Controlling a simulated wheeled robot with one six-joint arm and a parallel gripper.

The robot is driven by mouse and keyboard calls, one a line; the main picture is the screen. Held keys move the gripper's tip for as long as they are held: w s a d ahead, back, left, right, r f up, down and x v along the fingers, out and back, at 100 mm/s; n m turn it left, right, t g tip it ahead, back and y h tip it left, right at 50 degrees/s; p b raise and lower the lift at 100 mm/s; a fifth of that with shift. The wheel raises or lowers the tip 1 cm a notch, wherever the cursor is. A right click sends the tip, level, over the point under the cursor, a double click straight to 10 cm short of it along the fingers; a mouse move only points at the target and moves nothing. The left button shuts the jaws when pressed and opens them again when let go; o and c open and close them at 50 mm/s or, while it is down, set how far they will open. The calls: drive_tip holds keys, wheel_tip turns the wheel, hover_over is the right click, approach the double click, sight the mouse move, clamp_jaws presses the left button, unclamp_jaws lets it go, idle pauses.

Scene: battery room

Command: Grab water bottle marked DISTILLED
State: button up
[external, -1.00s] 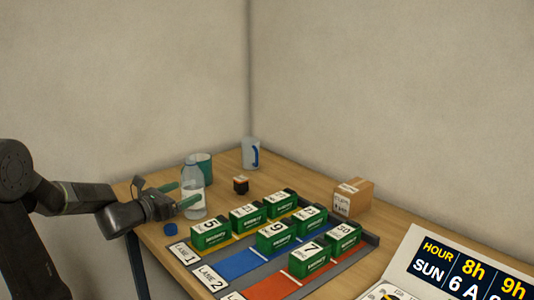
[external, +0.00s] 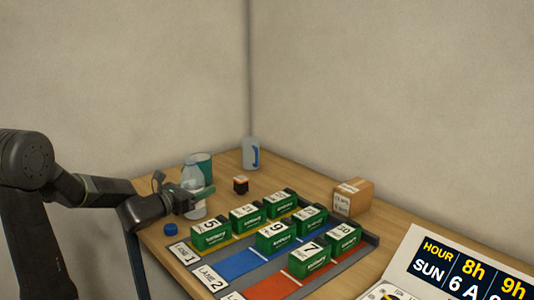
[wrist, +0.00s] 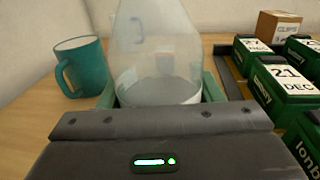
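A clear bottle (external: 193,180) with a white lower band stands upright on the table at the left. In the wrist view the bottle (wrist: 160,50) fills the upper middle, and its top is cut off. No DISTILLED marking can be read on it. My gripper (wrist: 160,95) has one green finger on each side of the bottle, with the bottle between them. The fingers look spread and close to its sides; firm contact does not show. In the external view my gripper (external: 203,199) reaches the bottle from the left at about its middle height.
A teal mug (wrist: 82,66) stands just left of the bottle. Green battery boxes (wrist: 283,83) stand in coloured lanes to the right. A blue cap (external: 171,229) lies near the table edge.

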drive_tip(key=c, duration=0.5)
drive_tip(key=shift+r, duration=0.15)
